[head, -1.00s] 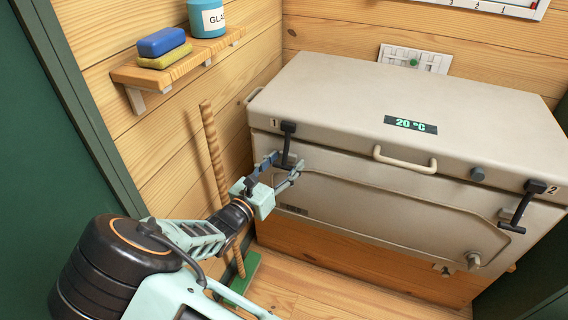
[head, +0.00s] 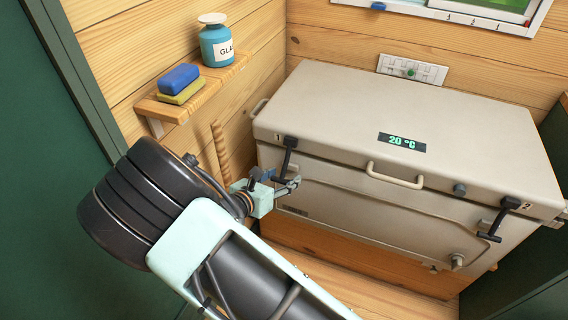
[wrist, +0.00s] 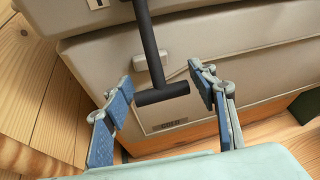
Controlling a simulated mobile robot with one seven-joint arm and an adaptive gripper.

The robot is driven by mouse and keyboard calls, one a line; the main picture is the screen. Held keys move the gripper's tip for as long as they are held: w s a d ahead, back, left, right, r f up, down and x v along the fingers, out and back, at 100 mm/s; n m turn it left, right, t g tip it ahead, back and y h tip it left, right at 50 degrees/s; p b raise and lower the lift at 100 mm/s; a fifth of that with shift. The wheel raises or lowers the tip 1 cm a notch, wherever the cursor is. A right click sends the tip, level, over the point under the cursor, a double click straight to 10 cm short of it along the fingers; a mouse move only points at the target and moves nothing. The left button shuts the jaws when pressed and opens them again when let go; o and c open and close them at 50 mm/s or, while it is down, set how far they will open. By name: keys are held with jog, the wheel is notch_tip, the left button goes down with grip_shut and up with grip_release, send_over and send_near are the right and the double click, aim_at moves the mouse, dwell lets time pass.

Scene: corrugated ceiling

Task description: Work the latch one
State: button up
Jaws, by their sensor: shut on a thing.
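Latch one is a black T-shaped handle (head: 290,146) at the left of the chest's front, under the label 1. It hangs down from the lid edge. In the wrist view its stem (wrist: 149,40) comes down from the top to a short crossbar. My gripper (head: 278,181) is at the lower end of this handle. In the wrist view my gripper (wrist: 164,84) has one finger at each end of the crossbar and is shut on it. Exact finger contact is hard to see. The beige chest (head: 330,100) has its lid down.
Latch two (head: 497,220) hangs at the chest's right front, its end standing off the front. A pale lid handle (head: 395,180) is between them. A wall shelf (head: 205,92) at left holds a blue jar (head: 217,45) and sponges (head: 180,82). A wooden stick (head: 219,150) stands near my arm.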

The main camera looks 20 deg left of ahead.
aim_at(284, 174)
jog(key=r+g+p, duration=0.1)
jog(key=p, duration=0.1)
jog(key=s+r+g+p, duration=0.1)
jog(key=p, duration=0.1)
jog(key=r+g+p, duration=0.1)
jog(key=p, duration=0.1)
jog(key=shift+s+y, duration=0.3)
jog(key=shift+s, duration=0.1)
jog(key=r+g+p, duration=0.1)
jog(key=p, duration=0.1)
jog(key=s+r+g+p, duration=0.1)
jog(key=p, duration=0.2)
jog(key=shift+s+a+n+g, duration=0.1)
jog(key=shift+n+g, duration=0.2)
jog(key=shift+g, duration=0.1)
jog(key=shift+o, duration=0.2)
jog(key=shift+s+r+p, duration=0.2)
jog(key=shift+s+p, duration=0.05)
jog(key=shift+p, duration=0.4)
jog(key=shift+s+a+r+p, duration=0.15)
jog(key=shift+r+p, duration=0.35)
jog(key=shift+r, duration=1.05)
jog(key=shift+c, duration=0.2)
jog(key=shift+r, duration=0.1)
jog(key=o, duration=1.7)
jog(key=shift+c, duration=0.2)
